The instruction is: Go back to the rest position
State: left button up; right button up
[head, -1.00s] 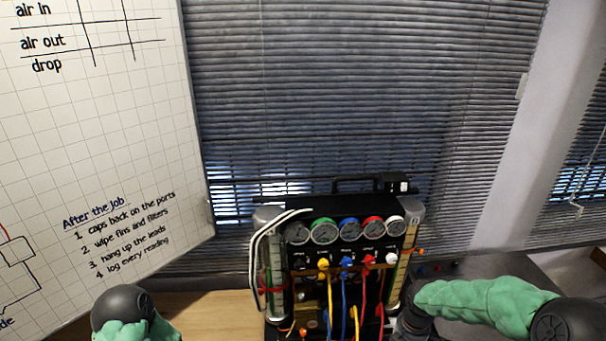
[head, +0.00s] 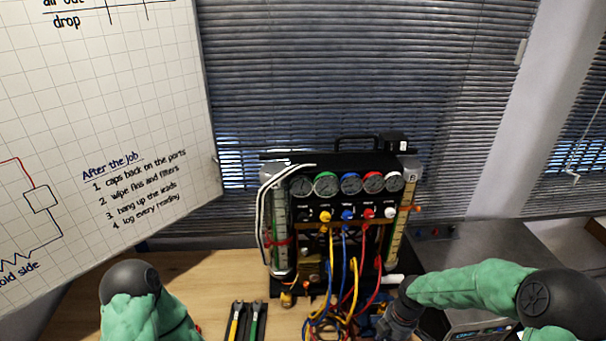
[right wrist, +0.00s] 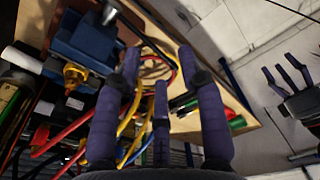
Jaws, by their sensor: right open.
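My right gripper (right wrist: 158,70) shows in the right wrist view with its purple-grey fingers spread and nothing between them. In the head view my right arm reaches in from the right, and its dark wrist (head: 398,312) is low beside the hoses, right of the gauge rig (head: 345,210). The fingertips are hidden in the head view. My left arm shows only as a green and black link at the lower left of the head view. My left gripper (right wrist: 288,80) shows at the right of the right wrist view, fingers apart and empty.
Yellow, blue and red hoses (head: 345,265) hang from the rig and loop on the wooden bench (head: 205,275). Two tools with yellow and green handles (head: 245,320) lie left of them. A whiteboard (head: 110,130) stands at the left. A grey unit (head: 465,250) is at the right.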

jog(key=s+a+f+m+y+b, duration=0.1)
jog(key=s+a+f+m+b, duration=0.3)
jog(key=f, duration=0.8)
jog(key=s+a+f+m+y+b, duration=0.1)
jog(key=s+a+f+m+b, duration=0.4)
jog(key=f+m+b, duration=0.3)
jog(key=s+a+f+m+b, duration=0.4)
jog(key=s+f+m+b, duration=0.2)
jog(key=f, duration=1)
jog(key=shift+s+a+m+y+b, duration=0.3)
jog(key=shift+s+a+y+b, duration=0.1)
jog(key=shift+s+b, duration=0.3)
jog(key=shift+w, duration=0.1)
